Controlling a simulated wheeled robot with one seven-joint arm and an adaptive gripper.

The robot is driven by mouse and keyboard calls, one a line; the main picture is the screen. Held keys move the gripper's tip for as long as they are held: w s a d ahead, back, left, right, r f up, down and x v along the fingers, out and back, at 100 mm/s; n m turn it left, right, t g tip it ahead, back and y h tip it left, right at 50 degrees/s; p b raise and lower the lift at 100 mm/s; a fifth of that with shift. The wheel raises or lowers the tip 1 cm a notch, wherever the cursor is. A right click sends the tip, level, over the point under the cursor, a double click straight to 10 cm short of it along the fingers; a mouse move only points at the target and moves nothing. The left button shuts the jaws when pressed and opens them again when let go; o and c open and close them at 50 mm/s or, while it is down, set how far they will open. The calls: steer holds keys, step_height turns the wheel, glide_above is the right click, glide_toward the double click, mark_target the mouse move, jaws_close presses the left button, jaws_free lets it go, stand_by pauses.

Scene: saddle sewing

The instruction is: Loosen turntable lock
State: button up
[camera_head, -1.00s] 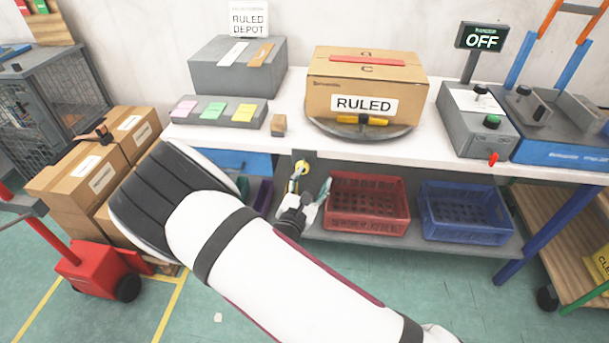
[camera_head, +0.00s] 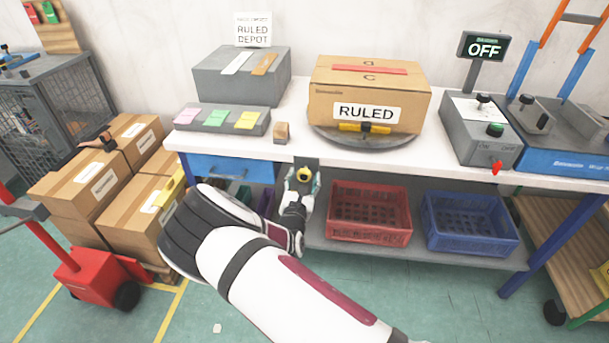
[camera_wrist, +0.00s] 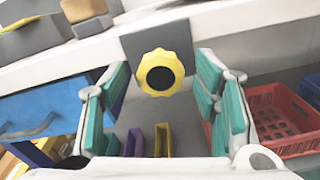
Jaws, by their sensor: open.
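A yellow scalloped knob (camera_head: 305,174) with a black centre sits on a grey plate (camera_head: 306,161) at the bench's front edge. In the wrist view the knob (camera_wrist: 160,73) is straight ahead, just beyond and between my fingertips. My gripper (camera_wrist: 162,100) is open, with teal pads left and right of the knob and not visibly touching it. In the head view my gripper (camera_head: 303,184) is small and partly merges with the knob. The round grey turntable (camera_head: 345,140) carries a carton labelled RULED (camera_head: 335,100), and a yellow bar (camera_head: 364,127) lies at its front.
A blue drawer (camera_head: 220,167) is left of the knob under the bench top. A red crate (camera_head: 368,232) and a blue crate (camera_head: 470,238) stand on the lower shelf to the right. A control box (camera_head: 470,148) with an OFF display (camera_head: 485,46) is on the bench.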

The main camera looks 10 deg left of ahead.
steer(key=shift+w, duration=1.25)
steer(key=c, duration=1.2)
